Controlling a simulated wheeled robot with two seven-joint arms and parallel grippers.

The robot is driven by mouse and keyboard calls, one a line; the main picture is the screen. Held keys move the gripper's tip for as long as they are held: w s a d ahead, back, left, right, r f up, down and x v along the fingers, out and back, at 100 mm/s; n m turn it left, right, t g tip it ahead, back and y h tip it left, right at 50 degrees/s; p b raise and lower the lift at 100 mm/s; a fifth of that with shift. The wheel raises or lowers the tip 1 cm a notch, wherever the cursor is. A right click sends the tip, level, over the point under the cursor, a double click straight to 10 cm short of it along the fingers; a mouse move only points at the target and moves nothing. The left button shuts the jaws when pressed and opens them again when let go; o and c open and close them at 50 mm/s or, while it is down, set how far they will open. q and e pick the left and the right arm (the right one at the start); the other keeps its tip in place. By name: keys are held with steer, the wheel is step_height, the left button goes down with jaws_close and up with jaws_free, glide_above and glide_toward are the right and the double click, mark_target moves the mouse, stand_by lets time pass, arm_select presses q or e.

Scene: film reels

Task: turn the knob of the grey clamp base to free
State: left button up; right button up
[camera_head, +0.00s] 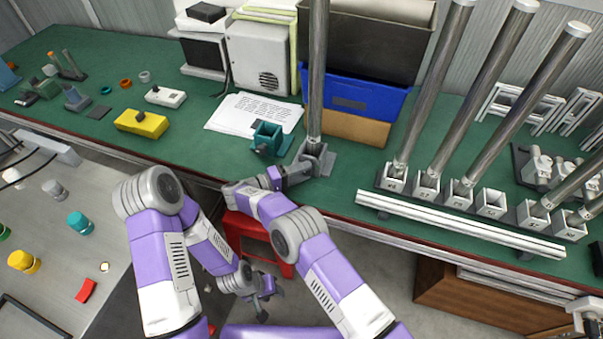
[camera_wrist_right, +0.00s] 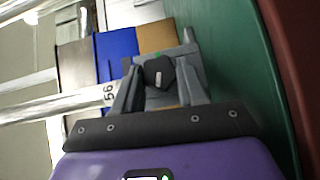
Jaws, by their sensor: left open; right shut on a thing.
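The grey clamp base (camera_head: 322,160) stands near the front edge of the green bench, with a tall metal tube (camera_head: 317,70) upright in it. My right gripper (camera_head: 303,171) reaches it from the front left. In the right wrist view the dark knob (camera_wrist_right: 158,71) of the base sits between the two fingers, which are shut on it. A small green mark (camera_wrist_right: 157,55) shows just beyond the knob. Which setting the knob points to cannot be told. My left gripper (camera_head: 262,303) is open and empty, low in front of the bench.
A teal clamp base (camera_head: 268,139) stands just left of the grey one. A white paper (camera_head: 253,114) lies behind it. Several metal tubes stand in holders to the right, behind a long pale rail (camera_head: 455,225). A red stool (camera_head: 246,236) is below the bench edge.

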steer(key=o, duration=1.1)
steer(key=shift+w, duration=0.1)
steer(key=shift+c, duration=0.2)
steer(key=v, duration=0.7)
steer(key=shift+a, duration=0.2)
